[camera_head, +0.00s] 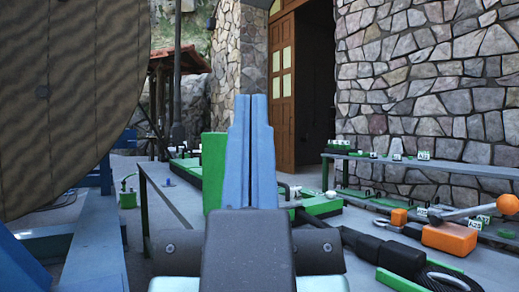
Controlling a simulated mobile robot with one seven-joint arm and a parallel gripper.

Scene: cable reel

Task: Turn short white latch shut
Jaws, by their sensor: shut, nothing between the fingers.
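My gripper (251,102) stands in the middle of the camera_head view, its two blue fingers pointing up and pressed together with nothing between them. It is in front of a long grey table (187,222) and hides part of it. I cannot make out a short white latch for sure. A small white round piece (331,195) shows on the green framework (318,207) right of my gripper, too small to identify. My gripper appears apart from it. A green upright block (213,165) shows just left of the fingers; I cannot tell whether they touch.
A huge wooden cable reel (60,95) fills the left. An orange block (450,238), an orange ball-ended lever (480,211) and black fittings (385,250) lie at the right. A shelf (430,163) runs along the stone wall (425,85). A wooden door (284,90) stands behind.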

